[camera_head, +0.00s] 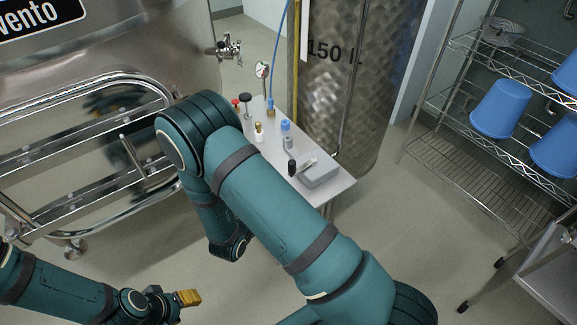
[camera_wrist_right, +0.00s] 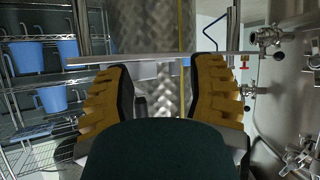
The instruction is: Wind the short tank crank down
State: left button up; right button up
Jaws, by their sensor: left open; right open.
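On the steel shelf plate (camera_head: 335,190), a grey box with a short lever and a black knob (camera_head: 292,168) sits near the right corner; it looks like the crank, but I cannot be sure. In the right wrist view the plate edge (camera_wrist_right: 90,61) runs across near the fingertips. My right gripper (camera_wrist_right: 160,75) is open and empty there, with yellow fingers apart; in the head view I cannot make it out behind my arm. My left gripper (camera_head: 188,298) is open and empty at the lower left, over the floor, well away from the plate.
A large steel vat (camera_head: 120,60) with tube rails (camera_head: 90,100) stands at left. A tank marked 150 L (camera_head: 350,90) stands behind the plate. Small valves and a gauge (camera_head: 262,70) crowd the plate. A wire rack with blue buckets (camera_head: 500,108) is at right. Floor is open between.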

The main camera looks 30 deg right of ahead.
aim_at(289, 168)
notch_tip(289, 168, up, 8)
jog(key=s+m+g+h, duration=0.1)
jog(key=m+h, duration=0.3)
jog(key=h, duration=0.3)
jog(key=b+x, duration=0.1)
jog(key=x, duration=1.2)
jog(key=shift+d, duration=0.1)
grip_shut()
